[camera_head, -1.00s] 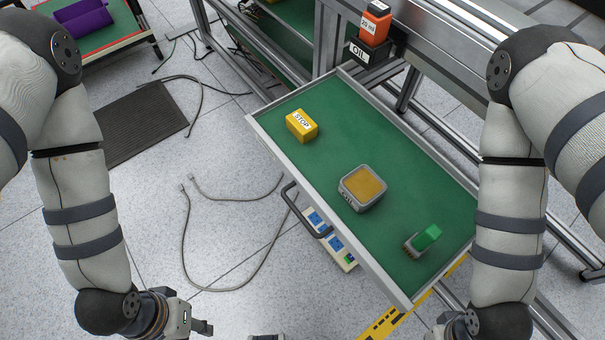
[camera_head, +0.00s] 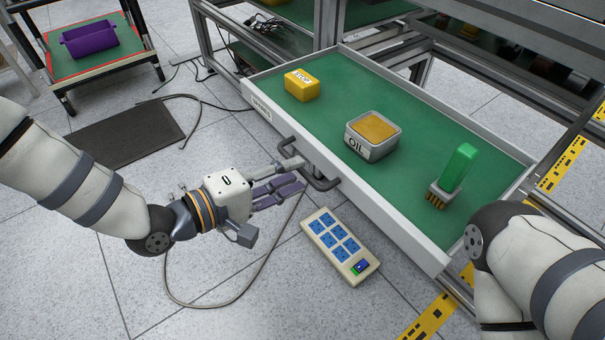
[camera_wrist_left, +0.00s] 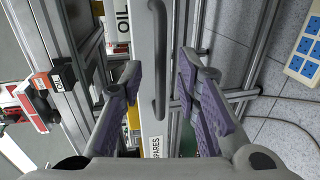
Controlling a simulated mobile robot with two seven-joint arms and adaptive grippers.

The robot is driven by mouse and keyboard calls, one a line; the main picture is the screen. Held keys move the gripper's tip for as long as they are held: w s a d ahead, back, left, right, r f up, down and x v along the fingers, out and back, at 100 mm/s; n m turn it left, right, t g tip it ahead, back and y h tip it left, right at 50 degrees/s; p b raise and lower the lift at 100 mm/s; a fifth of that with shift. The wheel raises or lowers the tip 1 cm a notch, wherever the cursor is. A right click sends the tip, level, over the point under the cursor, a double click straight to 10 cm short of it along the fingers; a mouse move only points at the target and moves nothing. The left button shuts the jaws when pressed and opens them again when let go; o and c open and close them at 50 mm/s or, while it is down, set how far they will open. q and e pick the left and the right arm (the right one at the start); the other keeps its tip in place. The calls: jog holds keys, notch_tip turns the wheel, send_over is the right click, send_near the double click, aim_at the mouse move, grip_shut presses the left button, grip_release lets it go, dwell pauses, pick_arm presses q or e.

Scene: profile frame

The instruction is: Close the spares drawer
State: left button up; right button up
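The spares drawer (camera_head: 405,235) stands pulled out of the frame, with a grey rim and a green floor. Its dark bar handle (camera_head: 322,182) is on the front face, and it also shows upright in the left wrist view (camera_wrist_left: 159,60). My left gripper (camera_head: 293,176) is at the handle. In the left wrist view its purple-padded fingers (camera_wrist_left: 160,72) are apart, one on each side of the handle, with gaps visible. My right gripper is out of view; only my right arm shows at the lower right.
The drawer holds a yellow STOP block (camera_head: 302,86), an OIL tin (camera_head: 372,138) and a green-handled brush (camera_head: 458,170). A power strip (camera_head: 340,246) and a cable (camera_head: 170,270) lie on the floor below. A dark mat (camera_head: 120,137) lies left.

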aim_at(300, 172)
pick_arm(q)
jog(key=x, duration=0.3)
jog(key=shift+d, duration=0.15)
jog(key=shift+c, duration=0.4)
grip_shut()
